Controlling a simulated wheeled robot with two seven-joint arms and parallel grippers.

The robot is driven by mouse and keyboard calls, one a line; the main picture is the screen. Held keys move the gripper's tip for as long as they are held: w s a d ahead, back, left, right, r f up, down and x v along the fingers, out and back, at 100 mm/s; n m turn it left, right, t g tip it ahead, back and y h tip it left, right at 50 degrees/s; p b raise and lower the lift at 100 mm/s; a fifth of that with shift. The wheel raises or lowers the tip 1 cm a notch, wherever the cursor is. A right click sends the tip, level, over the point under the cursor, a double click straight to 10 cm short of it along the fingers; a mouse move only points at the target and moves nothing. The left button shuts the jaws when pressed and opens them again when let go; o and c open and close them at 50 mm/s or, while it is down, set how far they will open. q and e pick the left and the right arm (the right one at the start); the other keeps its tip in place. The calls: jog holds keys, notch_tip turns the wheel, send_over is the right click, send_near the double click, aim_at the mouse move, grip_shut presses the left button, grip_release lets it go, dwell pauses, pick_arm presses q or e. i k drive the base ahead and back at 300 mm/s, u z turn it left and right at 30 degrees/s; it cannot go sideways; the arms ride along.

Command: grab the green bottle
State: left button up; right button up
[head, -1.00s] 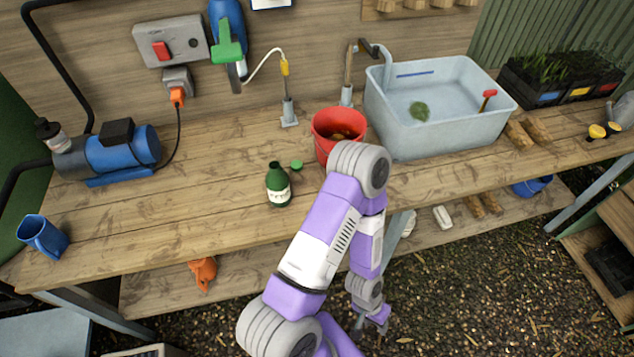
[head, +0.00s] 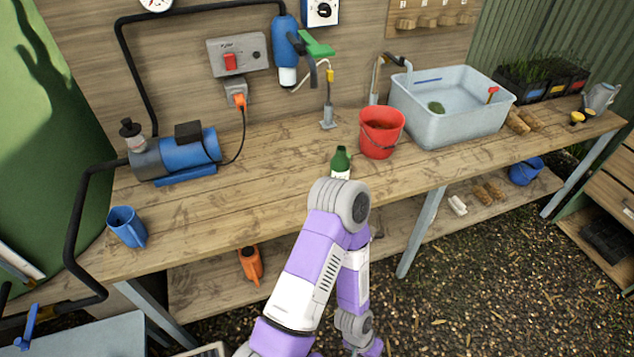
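The green bottle (head: 341,160) stands upright on the wooden bench, left of the red bucket. Its neck, shoulder and the top of a pale label show. One of my arms rises from the bottom of the head view, and its grey and purple elbow hides the bottle's lower part. That arm's forearm bends back down to the bottom edge, below the bench front, where the gripper's fingers are cut off. Nothing is seen touching the bottle. My other arm and gripper are not in view.
The red bucket (head: 381,133) and a grey-blue basin (head: 450,125) stand right of the bottle. A blue pump (head: 188,150) and a blue mug (head: 127,227) are on the left. The wooden bench (head: 240,195) is clear between pump and bottle.

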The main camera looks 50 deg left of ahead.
aim_at(339, 168)
jog(key=u, duration=1.1)
jog(key=i, duration=0.15)
jog(key=z, duration=0.05)
